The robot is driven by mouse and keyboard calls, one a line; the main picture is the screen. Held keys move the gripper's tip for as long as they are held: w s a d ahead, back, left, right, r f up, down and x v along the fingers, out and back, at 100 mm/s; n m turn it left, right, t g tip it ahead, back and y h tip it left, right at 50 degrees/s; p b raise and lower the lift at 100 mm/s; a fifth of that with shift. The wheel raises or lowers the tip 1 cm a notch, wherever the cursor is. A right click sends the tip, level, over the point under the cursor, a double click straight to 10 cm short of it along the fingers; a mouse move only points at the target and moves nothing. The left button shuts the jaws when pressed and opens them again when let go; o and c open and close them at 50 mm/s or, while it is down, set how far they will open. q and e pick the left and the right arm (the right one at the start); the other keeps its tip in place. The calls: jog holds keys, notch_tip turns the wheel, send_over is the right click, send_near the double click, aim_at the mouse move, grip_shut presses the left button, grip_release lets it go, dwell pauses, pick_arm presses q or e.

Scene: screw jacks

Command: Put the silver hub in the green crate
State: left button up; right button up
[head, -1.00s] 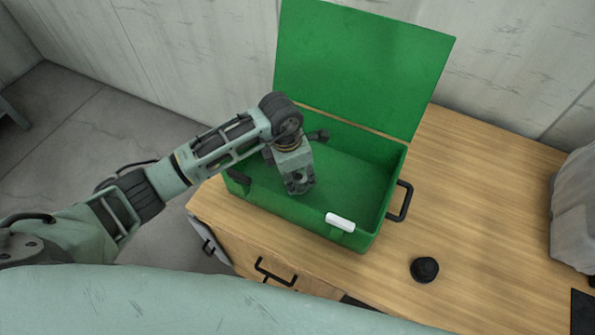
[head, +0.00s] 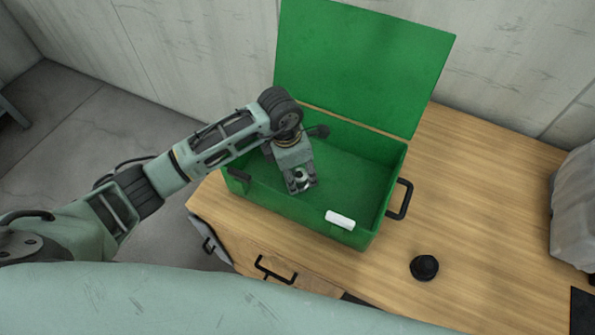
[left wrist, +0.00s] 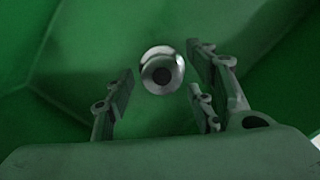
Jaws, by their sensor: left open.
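The green crate (head: 350,190) stands on the wooden worktop with its lid (head: 365,65) raised at the back. My left gripper (head: 301,183) is inside the crate's opening, in its left part. The silver hub, a shiny round piece with a dark centre hole, shows in the left wrist view (left wrist: 161,70) between and just beyond the fingers of my left gripper (left wrist: 160,98). The fingers are spread, with gaps to the hub. My right gripper is out of view.
A black round knob-like part (head: 424,268) lies on the wooden worktop (head: 480,210) right of the crate. A grey translucent bin (head: 575,215) stands at the right edge. The worktop between is clear.

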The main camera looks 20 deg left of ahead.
pick_arm(q)
notch_tip(320, 180, up, 11)
jog(key=s+a+b, duration=0.1)
jog(key=shift+a, duration=0.2)
jog(key=shift+c, duration=0.5)
dwell(0.6)
